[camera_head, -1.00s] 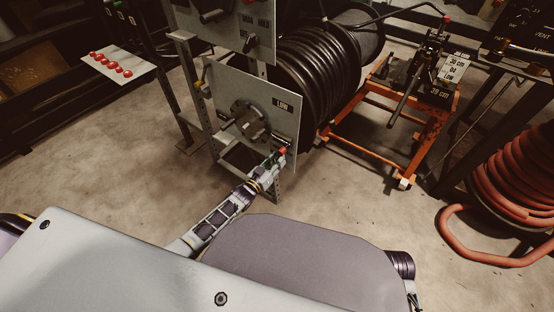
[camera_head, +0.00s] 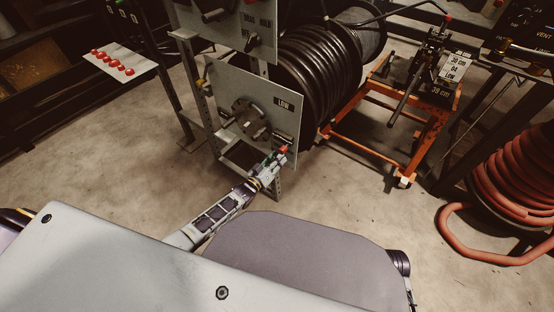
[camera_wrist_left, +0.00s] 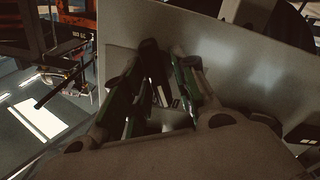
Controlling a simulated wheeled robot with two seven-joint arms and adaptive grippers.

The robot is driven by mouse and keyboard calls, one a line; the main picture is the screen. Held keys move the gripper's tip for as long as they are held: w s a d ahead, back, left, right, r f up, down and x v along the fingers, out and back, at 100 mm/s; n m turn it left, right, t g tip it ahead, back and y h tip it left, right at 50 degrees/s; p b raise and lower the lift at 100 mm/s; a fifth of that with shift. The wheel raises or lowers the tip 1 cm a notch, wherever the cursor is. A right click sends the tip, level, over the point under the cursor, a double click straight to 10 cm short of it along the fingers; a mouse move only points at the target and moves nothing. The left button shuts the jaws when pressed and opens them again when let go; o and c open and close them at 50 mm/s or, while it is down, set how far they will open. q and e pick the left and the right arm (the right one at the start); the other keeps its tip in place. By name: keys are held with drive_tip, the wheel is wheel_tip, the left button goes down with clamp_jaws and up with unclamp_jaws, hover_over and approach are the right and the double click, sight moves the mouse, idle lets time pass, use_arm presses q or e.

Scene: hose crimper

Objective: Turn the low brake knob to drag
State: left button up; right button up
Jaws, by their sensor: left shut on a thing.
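The low brake panel is a grey upright plate (camera_head: 282,122) with a black LOW label (camera_head: 283,104) at its upper right. A dark round disc with stubby parts (camera_head: 247,113) sits in its middle. My left gripper (camera_head: 276,157) is at the plate's lower right edge, with a small red piece (camera_head: 284,149) at its tip. In the left wrist view its green-lined fingers (camera_wrist_left: 153,85) are around a dark block-like knob (camera_wrist_left: 151,60) in front of the plate, taken as the low brake knob. The knob's marking and setting are hidden. My right gripper does not show.
A second grey panel with knobs (camera_head: 232,22) is above. A black hose reel (camera_head: 315,75) stands behind the plate, and an orange cart (camera_head: 372,140) to its right. Red coiled hose (camera_head: 510,185) lies far right. Open floor (camera_head: 350,195) lies between.

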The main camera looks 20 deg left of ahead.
use_arm(q)
drive_tip(key=o, duration=0.7)
drive_tip(key=v, duration=1.2)
drive_tip(key=shift+d, duration=0.15)
idle(0.8)
